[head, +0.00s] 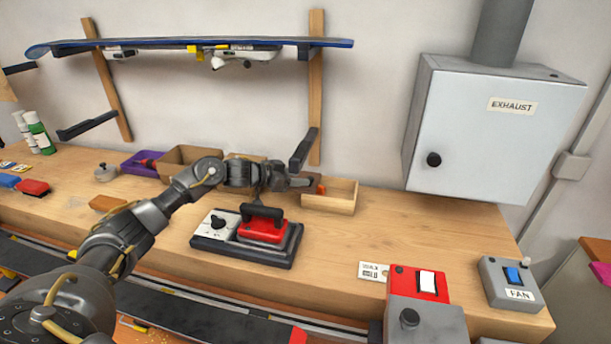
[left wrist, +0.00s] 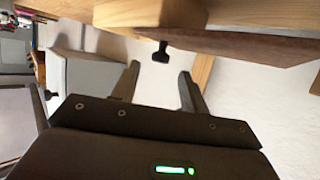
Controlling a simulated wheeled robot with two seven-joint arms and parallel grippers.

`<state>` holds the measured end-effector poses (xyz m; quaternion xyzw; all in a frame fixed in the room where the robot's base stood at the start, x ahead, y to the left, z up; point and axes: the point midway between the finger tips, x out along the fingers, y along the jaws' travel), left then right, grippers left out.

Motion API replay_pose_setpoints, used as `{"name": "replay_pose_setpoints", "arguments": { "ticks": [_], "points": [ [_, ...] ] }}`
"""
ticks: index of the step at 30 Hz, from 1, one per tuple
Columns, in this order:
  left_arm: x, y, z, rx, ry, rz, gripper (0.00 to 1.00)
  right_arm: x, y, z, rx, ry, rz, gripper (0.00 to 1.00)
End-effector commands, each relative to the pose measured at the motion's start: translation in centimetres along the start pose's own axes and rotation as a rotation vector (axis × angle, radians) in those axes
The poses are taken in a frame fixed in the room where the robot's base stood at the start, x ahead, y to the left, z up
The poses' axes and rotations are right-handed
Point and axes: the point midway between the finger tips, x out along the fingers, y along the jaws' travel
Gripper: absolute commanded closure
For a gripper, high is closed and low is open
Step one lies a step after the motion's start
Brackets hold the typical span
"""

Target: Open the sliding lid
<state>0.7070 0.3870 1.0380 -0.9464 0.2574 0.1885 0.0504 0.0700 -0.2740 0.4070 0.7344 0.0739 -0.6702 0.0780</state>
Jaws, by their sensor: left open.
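A black-based unit (head: 205,243) sits on the bench, with a white panel (head: 214,224) carrying a black knob on its left. A red block (head: 262,231) with a black handle (head: 262,212) covers its right part; this looks like the sliding lid, but I cannot be sure. My left gripper (head: 302,184) is above and behind the unit, near the wooden bins, pointing right. In the left wrist view my left gripper (left wrist: 158,90) is open, with nothing between its fingers. The unit cannot be made out there. My right gripper is not in view.
An open wooden bin (head: 328,206) stands just right of my left gripper. A grey exhaust cabinet (head: 495,130) hangs on the wall. A red-topped switch box (head: 410,285) and a fan switch (head: 510,284) stand front right. The bench right of the unit is mostly clear.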

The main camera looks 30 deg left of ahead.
Motion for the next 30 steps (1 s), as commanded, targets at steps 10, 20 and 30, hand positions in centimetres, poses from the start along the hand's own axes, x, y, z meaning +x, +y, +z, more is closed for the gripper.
{"name": "replay_pose_setpoints", "arguments": {
  "ticks": [10, 20, 30],
  "points": [
    [3.7, 0.1, 0.0, 0.002, -0.001, 0.001, 0.55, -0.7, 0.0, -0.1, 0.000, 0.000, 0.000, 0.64],
    [3.9, 0.0, 0.0, 0.002, -0.001, 0.000, 0.59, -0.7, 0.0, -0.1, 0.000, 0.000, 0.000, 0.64],
    [3.8, 0.0, 0.0, 0.002, -0.001, 0.000, 1.00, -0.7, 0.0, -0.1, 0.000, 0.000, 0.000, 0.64]
  ]
}}
